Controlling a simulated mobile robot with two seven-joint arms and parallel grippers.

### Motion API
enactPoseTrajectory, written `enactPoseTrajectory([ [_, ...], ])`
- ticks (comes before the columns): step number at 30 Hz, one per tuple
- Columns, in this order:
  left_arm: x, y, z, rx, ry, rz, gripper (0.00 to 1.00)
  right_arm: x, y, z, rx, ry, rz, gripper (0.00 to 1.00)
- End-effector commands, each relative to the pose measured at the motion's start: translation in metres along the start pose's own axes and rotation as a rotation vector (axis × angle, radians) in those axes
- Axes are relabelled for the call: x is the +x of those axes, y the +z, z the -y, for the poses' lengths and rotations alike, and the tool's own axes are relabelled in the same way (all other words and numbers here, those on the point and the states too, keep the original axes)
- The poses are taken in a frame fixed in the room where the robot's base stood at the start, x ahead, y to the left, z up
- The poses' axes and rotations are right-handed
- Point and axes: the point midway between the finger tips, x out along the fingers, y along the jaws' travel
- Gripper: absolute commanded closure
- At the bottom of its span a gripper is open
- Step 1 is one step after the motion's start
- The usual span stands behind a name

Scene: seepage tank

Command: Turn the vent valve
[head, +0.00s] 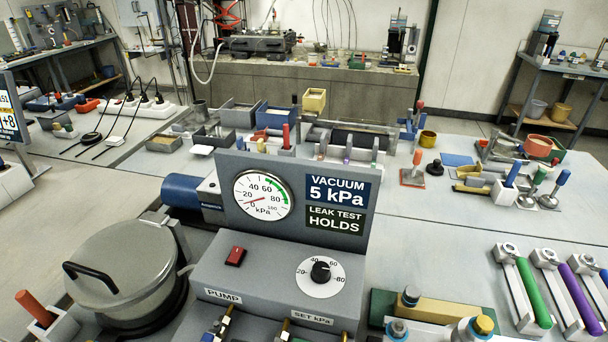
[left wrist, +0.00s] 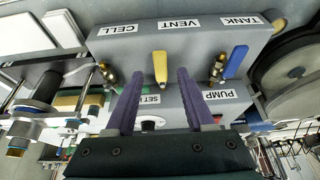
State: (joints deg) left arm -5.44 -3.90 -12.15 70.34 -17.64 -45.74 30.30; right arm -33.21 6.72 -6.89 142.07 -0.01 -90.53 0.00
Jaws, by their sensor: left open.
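My left gripper (left wrist: 161,72) is open. Its two purple fingers lie on either side of the lever in the picture; I cannot tell how close they are or whether they touch it. In the head view, brass fittings (head: 285,328) show at the bottom edge, and the vent lever cannot be made out. The gauge (head: 263,195) needle is near the low end. My right gripper is in neither view.
A blue lever (left wrist: 236,62) under TANK and a brass valve (left wrist: 108,75) near CELL flank the vent. A lidded grey tank (head: 127,262) stands left of the box. A red switch (head: 236,256) and black dial (head: 320,272) sit on top; clamps crowd the right.

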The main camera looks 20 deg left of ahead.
Motion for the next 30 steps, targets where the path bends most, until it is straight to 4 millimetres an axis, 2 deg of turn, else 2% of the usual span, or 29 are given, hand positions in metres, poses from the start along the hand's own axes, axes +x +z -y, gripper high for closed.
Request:
enactPoseTrajectory([
  [1, -0.014, -0.001, 0.0, -0.002, 0.002, -0.001, 0.46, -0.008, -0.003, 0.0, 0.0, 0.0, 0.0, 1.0],
  [3, -0.027, -0.001, -0.001, -0.003, 0.002, -0.001, 0.46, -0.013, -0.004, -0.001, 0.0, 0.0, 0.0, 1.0],
  [12, -0.069, -0.001, -0.001, -0.001, 0.002, -0.001, 0.46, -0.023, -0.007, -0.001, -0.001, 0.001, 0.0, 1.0],
  [18, -0.077, 0.0, 0.0, -0.002, 0.001, -0.001, 0.46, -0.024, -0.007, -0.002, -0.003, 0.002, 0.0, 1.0],
  [30, -0.077, 0.0, 0.0, -0.001, 0.001, 0.0, 0.46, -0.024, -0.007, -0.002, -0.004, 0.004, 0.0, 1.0],
])
